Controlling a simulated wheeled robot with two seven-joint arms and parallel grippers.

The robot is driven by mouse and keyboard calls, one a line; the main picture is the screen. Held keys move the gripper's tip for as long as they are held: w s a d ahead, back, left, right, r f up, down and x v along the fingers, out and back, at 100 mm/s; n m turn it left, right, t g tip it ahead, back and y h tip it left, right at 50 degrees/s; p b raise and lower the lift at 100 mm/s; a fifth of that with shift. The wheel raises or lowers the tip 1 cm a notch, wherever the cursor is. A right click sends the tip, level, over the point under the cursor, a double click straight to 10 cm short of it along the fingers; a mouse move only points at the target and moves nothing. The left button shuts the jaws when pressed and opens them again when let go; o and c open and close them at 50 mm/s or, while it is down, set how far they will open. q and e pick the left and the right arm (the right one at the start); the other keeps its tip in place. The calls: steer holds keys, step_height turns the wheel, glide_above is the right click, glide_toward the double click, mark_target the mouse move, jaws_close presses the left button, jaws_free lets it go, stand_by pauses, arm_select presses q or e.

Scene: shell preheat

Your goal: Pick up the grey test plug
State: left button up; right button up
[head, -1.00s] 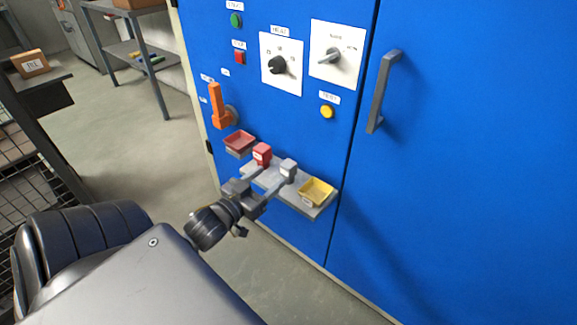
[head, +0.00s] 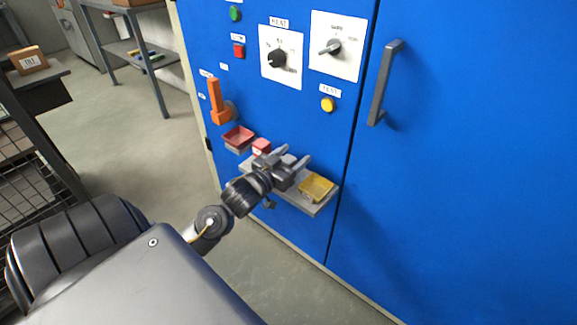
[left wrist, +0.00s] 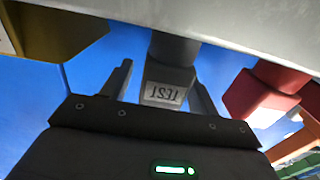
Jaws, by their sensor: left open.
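The grey test plug (left wrist: 168,82), with a TEST label upside down, is between the fingers of my left gripper (left wrist: 163,78) in the left wrist view. A finger stands on each side, with a gap visible at least on the left. In the head view my left gripper (head: 293,157) is open at the grey shelf (head: 318,209) on the blue cabinet, and it largely hides the plug. My right gripper is not in view.
A red plug (head: 262,146) stands close to the left of my gripper, with a red tray (head: 238,138) beyond it. A yellow tray (head: 316,187) sits at the shelf's right end. An orange lever (head: 215,100) and the cabinet handle (head: 384,82) stick out from the cabinet front.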

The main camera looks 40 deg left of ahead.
arm_select(q)
steer(key=shift+w, duration=0.15)
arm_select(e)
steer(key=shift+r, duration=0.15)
arm_select(q)
steer(key=c, duration=1.1)
steer(key=shift+r, duration=0.2)
